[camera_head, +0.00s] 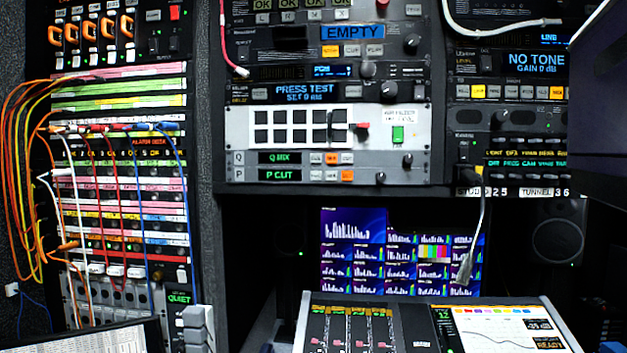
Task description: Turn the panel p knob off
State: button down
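Panel P (250,175) is the lower of two thin grey strips in the middle rack. It has a "P" label at its left end and a display (279,175) with green text reading "P CUT". Small buttons, one lit orange (347,175), sit right of the display. The panel P knob (380,177) is small and dark, near the right end of the strip. Its pointer direction is too small to tell. Nothing touches it. My gripper is not in view.
Panel Q (250,158) lies directly above, with its own knob (407,160). A patch bay (120,180) with looping cables is at left. A gooseneck (480,225) hangs right of the panel. Monitors (400,250) and a mixing console (370,325) are below.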

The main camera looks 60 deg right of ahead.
aim_at(381, 176)
jog(key=z, duration=1.25)
jog(key=i+l, duration=0.05)
